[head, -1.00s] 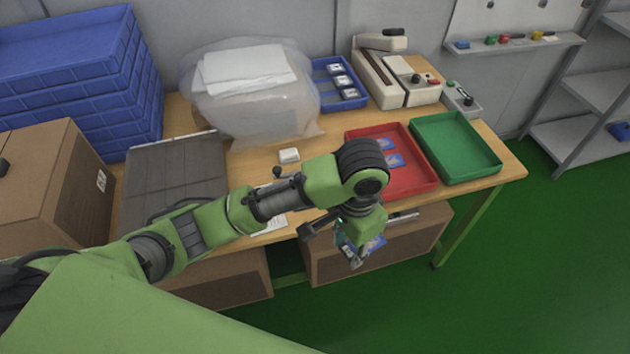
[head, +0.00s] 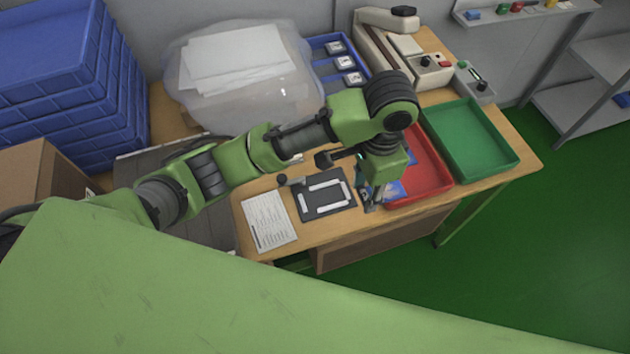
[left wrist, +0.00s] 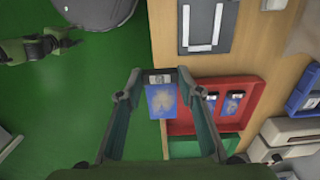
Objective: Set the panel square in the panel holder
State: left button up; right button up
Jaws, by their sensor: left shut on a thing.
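The panel holder (head: 325,197) is a dark plate with a white raised frame, lying on the table; its edge also shows at the top of the left wrist view (left wrist: 208,28). My left gripper (head: 372,198) is shut on a blue panel (left wrist: 162,100) with a dark, silver-marked end. In the head view it is right of the holder, near the table's front edge, and the arm partly hides it. The panel is apart from the holder. My right gripper (left wrist: 62,36) shows small at the upper left of the left wrist view; its fingers are unclear.
A red tray (head: 432,180) with more blue panels is right of the gripper, and a green tray (head: 470,140) is beyond it. A printed sheet (head: 268,222) lies left of the holder. A blue bin (head: 335,62), a bagged bin (head: 240,75) and a machine (head: 385,45) stand behind.

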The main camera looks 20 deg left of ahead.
pick_arm(q)
jog(key=a+f+p, duration=0.2)
jog(key=a+f, duration=0.1)
jog(key=a, duration=0.4)
jog(key=p, duration=0.1)
send_over(309, 202)
jog(key=d, duration=0.1)
notch_tip(309, 202, down, 5)
jog(key=shift+f, duration=0.1)
jog(key=shift+a+f, duration=0.1)
jog(key=shift+f, duration=0.05)
jog(key=shift+a+f, duration=0.25)
jog(key=f, duration=0.3)
jog(key=shift+a+f, duration=0.2)
jog(key=shift+f, duration=0.1)
pick_arm(e)
jog(key=r, duration=0.2)
jog(key=s+d+r, duration=0.1)
jog(key=shift+r, duration=0.3)
pick_arm(q)
jog(key=o, duration=0.7)
jog(key=shift+f, duration=0.1)
jog(key=shift+c, duration=0.2)
jog(key=shift+o, duration=0.7)
pick_arm(e)
jog(key=shift+d, duration=0.2)
